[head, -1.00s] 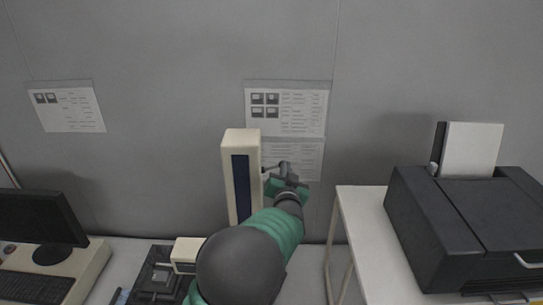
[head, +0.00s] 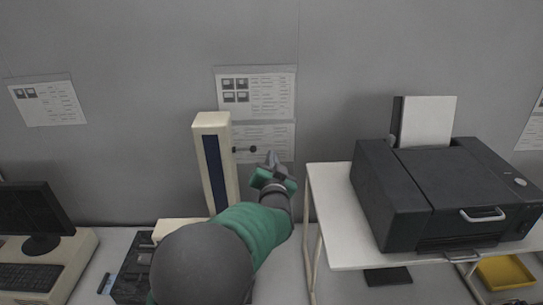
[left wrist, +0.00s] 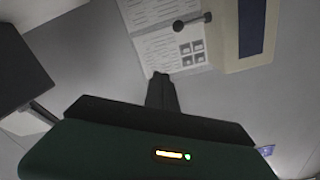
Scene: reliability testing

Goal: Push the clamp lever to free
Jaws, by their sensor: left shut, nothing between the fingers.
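The clamp lever (head: 244,150) is a short dark rod with a round knob, sticking out to the right from the upper side of a tall beige column (head: 212,125) with a dark blue front strip. It also shows in the left wrist view, where the lever (left wrist: 193,21) is near the top beside the column (left wrist: 271,45). My left gripper (head: 271,161) is shut and empty, just right of and below the knob, with a visible gap in the head view. In the left wrist view its closed fingers (left wrist: 161,84) point toward the lever. My right gripper is not in view.
A black printer (head: 400,200) stands on a white table (head: 328,205) at the right, with a yellow tray (head: 505,273) below. A monitor (head: 30,215) and keyboard (head: 30,277) are at the left. Paper sheets hang on the grey wall behind the column.

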